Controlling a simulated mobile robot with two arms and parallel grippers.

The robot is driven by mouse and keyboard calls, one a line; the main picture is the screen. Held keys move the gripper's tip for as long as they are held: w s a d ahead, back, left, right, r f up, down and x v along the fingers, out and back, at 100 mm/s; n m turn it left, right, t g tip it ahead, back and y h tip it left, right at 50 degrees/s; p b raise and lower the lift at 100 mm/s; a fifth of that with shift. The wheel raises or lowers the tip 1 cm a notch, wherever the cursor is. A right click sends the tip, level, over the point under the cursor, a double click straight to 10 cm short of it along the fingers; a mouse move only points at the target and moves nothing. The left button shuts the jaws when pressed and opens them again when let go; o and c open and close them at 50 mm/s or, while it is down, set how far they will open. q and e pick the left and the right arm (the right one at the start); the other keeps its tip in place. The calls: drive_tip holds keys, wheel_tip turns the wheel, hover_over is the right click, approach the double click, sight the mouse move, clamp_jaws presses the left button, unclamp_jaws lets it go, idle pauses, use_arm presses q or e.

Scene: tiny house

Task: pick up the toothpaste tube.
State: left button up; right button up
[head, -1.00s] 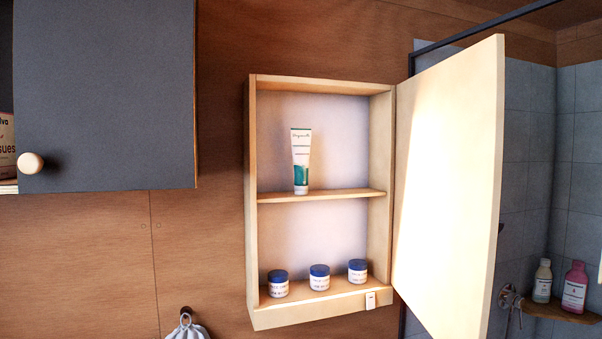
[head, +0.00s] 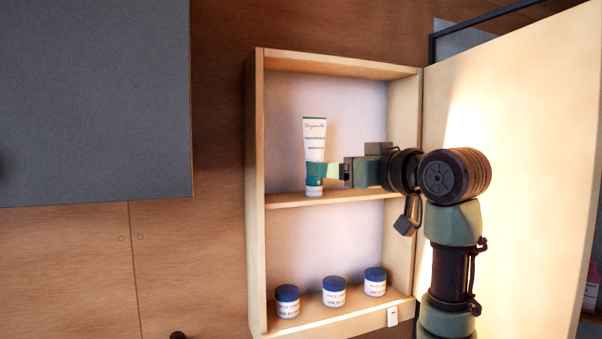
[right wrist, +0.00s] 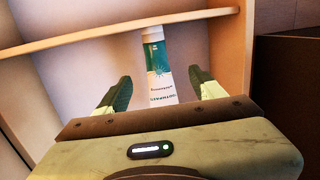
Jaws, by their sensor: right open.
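The toothpaste tube (head: 315,138) is white with a green lower part and stands upright, cap down, on the middle shelf of the open wall cabinet. My right gripper (head: 328,170) reaches in from the right at the height of the tube's lower part. In the right wrist view the tube (right wrist: 160,65) shows between the two spread fingers of the right gripper (right wrist: 158,85), with a gap on each side. The right gripper is open and holds nothing. My left gripper is not in view.
The cabinet (head: 256,200) has a side wall close to the tube's left. Its door (head: 540,150) stands open at the right, behind my arm. Three blue-lidded jars (head: 334,292) stand on the bottom shelf. A dark cupboard (head: 90,100) hangs at the left.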

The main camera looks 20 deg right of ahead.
sight(317, 149)
drive_tip(key=w+r+p, duration=0.2)
drive_tip(key=r, duration=0.1)
drive_tip(key=shift+d+r+t, duration=0.1)
drive_tip(key=shift+r+t, duration=0.1)
drive_tip(key=shift+t, duration=0.1)
drive_tip(key=w+p, duration=0.3)
drive_tip(key=w, duration=0.1)
drive_tip(key=shift+w+a+p, duration=0.1)
drive_tip(key=shift+a+p, duration=0.2)
drive_tip(key=shift+a, duration=0.05)
drive_tip(key=shift+w, duration=0.2)
drive_tip(key=shift+w+f, duration=0.1)
drive_tip(key=shift+f, duration=0.05)
drive_tip(key=shift+c, duration=0.3)
clamp_jaws()
